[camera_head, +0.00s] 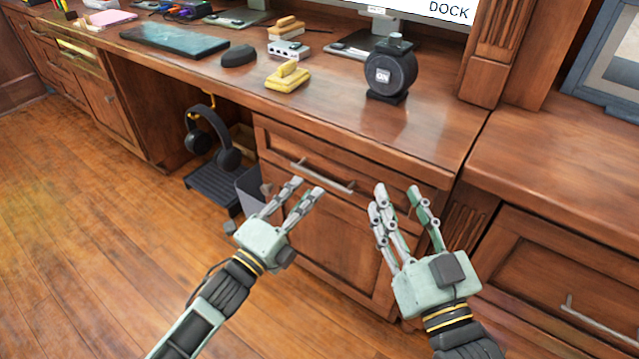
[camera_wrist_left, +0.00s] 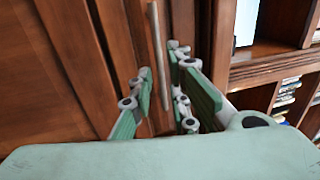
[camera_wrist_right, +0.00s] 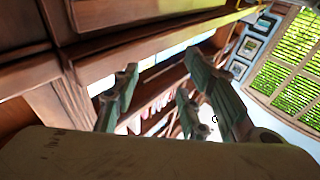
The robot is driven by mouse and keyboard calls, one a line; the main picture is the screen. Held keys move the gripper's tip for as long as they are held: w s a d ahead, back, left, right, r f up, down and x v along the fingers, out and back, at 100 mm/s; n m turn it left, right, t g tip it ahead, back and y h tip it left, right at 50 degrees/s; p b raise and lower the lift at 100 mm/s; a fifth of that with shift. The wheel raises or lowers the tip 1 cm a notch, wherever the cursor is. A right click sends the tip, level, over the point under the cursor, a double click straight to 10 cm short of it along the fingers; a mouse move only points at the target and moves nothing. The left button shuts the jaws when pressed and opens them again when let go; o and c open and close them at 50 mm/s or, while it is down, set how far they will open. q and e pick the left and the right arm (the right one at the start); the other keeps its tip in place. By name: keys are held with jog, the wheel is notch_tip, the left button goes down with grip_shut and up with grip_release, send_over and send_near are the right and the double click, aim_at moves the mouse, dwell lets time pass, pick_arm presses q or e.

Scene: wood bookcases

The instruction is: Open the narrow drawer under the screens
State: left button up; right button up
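The narrow drawer (camera_head: 280,141) is a shallow wood front just under the desktop, and it looks closed. Its silver bar handle (camera_head: 325,177) runs along the front. In the left wrist view the handle (camera_wrist_left: 158,55) passes between the fingers. My left gripper (camera_head: 308,187) is open at the handle, with fingers on either side of it; contact cannot be made out. It also shows in the left wrist view (camera_wrist_left: 160,90). My right gripper (camera_head: 396,196) is open and empty, to the right of the handle in front of the cabinet. The right wrist view shows its fingers (camera_wrist_right: 160,95) spread.
A black round device (camera_head: 390,74) and a yellow block (camera_head: 287,77) stand on the desktop (camera_head: 330,105). Headphones (camera_head: 213,140) hang left of the drawer above a dark stand (camera_head: 213,188). A cabinet door (camera_head: 335,235) lies below. The wood floor (camera_head: 80,210) at left is clear.

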aim_at(319, 177)
pick_arm(q)
jog(key=shift+b+x, duration=0.55)
jog(key=shift+x, duration=2.4)
pick_arm(e)
notch_tip(319, 177, up, 6)
jog(key=s+t+y, duration=0.1)
jog(key=s+t, duration=0.1)
jog(key=t, duration=0.1)
jog(key=shift+a, duration=0.15)
pick_arm(q)
jog(key=shift+c, duration=0.5)
pick_arm(e)
jog(key=shift+f, duration=0.1)
pick_arm(q)
grip_shut()
